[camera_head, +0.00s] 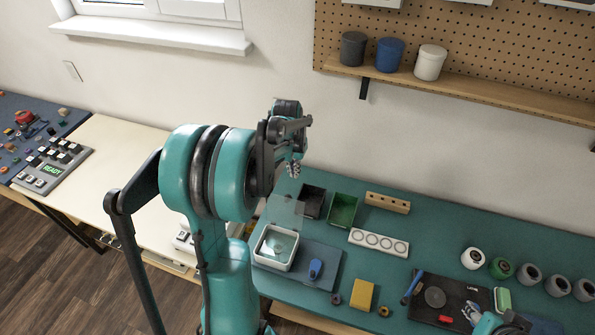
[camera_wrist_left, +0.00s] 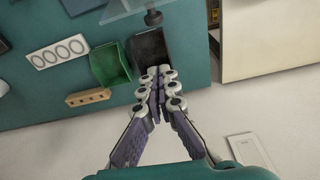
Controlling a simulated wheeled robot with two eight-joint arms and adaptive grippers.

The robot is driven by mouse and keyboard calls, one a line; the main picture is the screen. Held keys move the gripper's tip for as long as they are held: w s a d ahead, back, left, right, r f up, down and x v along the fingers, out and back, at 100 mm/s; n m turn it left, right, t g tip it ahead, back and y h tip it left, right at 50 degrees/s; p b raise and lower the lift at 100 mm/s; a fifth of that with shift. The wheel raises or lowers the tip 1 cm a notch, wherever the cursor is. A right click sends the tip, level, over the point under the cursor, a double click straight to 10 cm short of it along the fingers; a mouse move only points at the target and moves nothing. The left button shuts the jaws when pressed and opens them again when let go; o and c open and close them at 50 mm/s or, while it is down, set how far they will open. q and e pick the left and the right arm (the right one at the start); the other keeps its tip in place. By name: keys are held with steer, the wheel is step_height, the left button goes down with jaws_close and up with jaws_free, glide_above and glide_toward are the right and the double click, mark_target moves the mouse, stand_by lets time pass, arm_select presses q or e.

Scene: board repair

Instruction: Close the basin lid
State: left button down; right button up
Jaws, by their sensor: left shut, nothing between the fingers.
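The white square basin (camera_head: 262,258) stands on a dark mat on the teal bench, with its inside visible from above. Its clear lid (camera_head: 287,211) stands raised at the basin's back edge. In the left wrist view the clear lid (camera_wrist_left: 135,9) shows at the top, with a dark knob (camera_wrist_left: 153,18) on it. My left gripper (camera_head: 293,170) is high, behind the lid, and apart from it. In the left wrist view its fingers (camera_wrist_left: 158,78) are together and empty, in front of a black bin. My right gripper (camera_head: 478,318) is partly visible at the bottom right; its fingers are unclear.
A black bin (camera_head: 312,202) and a green bin (camera_head: 343,210) stand close behind the lid. A wooden block (camera_head: 387,203) and a white strip with round recesses (camera_head: 379,242) are to the right. A blue-handled item (camera_head: 315,268) lies beside the basin.

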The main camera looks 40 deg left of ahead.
mark_target(286, 209)
arm_select(q)
step_height(286, 209, down, 8)
steer(key=w+b, duration=0.1)
steer(key=b, duration=0.1)
steer(key=s, duration=0.1)
steer(key=s+r, duration=0.1)
steer(key=s, duration=0.1)
steer(key=shift+s+d+r, duration=0.35)
steer(key=shift+s, duration=0.05)
arm_select(e)
step_height(286, 209, down, 2)
steer(key=shift+a+f, duration=0.1)
steer(key=shift+f, duration=0.15)
arm_select(q)
steer(key=shift+s, duration=0.1)
